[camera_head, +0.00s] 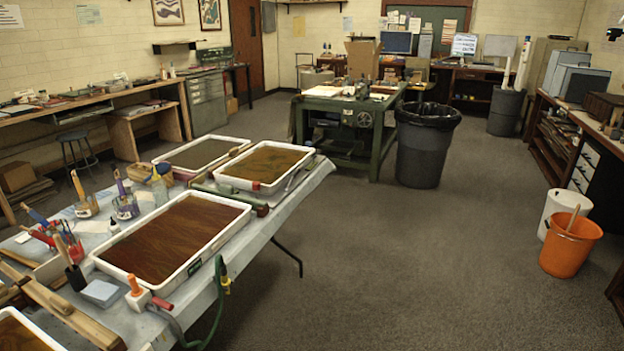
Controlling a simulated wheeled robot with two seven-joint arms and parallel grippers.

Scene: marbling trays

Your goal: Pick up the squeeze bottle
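Several small items that could be the squeeze bottle stand on the cloth-covered table at the left. A small white bottle with a dark tip (114,228) stands near the far-left corner of the large brown tray. A pale, pointed container (159,187) stands farther back, near the grey tray. A white piece with an orange top (137,291) sits at the near edge, close to a green hose. They are too small to tell which is the squeeze bottle. Neither of my grippers is in view.
The large brown tray (104,270) fills the table's middle. Another brown tray (220,180) and a grey tray (157,160) lie behind it. Cups of brushes (126,208) crowd the left side. A black bin (424,150) and orange bucket (568,250) stand on open floor.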

